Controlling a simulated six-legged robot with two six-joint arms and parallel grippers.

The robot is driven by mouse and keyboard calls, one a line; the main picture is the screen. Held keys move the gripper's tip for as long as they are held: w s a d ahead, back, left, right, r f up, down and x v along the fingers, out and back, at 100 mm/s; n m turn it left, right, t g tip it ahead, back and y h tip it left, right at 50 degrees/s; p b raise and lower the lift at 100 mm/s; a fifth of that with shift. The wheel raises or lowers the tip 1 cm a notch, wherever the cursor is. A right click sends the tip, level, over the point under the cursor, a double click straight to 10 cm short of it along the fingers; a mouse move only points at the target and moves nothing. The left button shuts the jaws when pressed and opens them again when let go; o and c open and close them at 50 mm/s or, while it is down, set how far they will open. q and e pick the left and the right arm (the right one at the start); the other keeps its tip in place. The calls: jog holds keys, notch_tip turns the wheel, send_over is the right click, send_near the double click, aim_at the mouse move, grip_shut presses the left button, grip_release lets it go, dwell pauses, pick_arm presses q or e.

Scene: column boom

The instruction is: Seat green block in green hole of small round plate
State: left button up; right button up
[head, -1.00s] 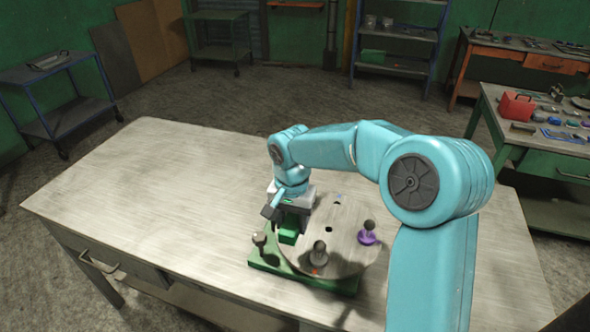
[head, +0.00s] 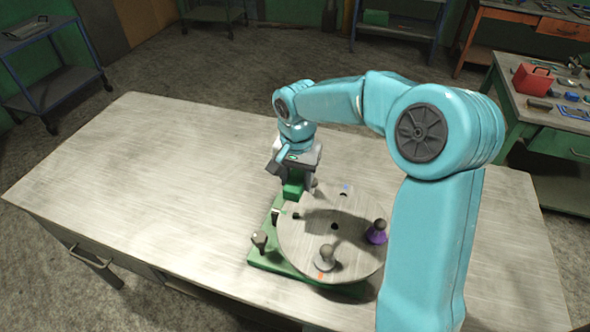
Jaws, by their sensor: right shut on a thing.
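My right gripper (head: 292,178) is shut on the green block (head: 293,189) and holds it upright at the far left edge of the round plate. Whether the block is just above the plate or touching it is hard to tell. The grey round plate (head: 310,240) sits on a green base (head: 275,258). A dark hole with a small green mark (head: 296,215) shows at its left side, just below the block in the picture. My left gripper is not in view.
A purple knobbed piece (head: 377,233) and a grey knobbed piece (head: 326,258) stand on the plate. A grey knob (head: 260,240) stands at the base's left corner. The left part of the table (head: 120,170) is clear. A side bench holds a red toolbox (head: 533,80).

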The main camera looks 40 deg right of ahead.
jog(key=shift+a, duration=0.1)
jog(key=shift+f, duration=0.15)
jog(key=shift+d+f+b, duration=0.25)
jog(key=shift+f+b, duration=0.35)
jog(key=shift+f, duration=0.05)
notch_tip(320, 180, down, 5)
jog(key=b, duration=0.3)
jog(key=shift+a+r+b, duration=0.15)
jog(key=shift+b, duration=0.15)
jog(key=shift+a+r, duration=0.1)
jog(key=shift+r, duration=0.05)
jog(key=shift+d, duration=0.2)
jog(key=shift+a, duration=0.15)
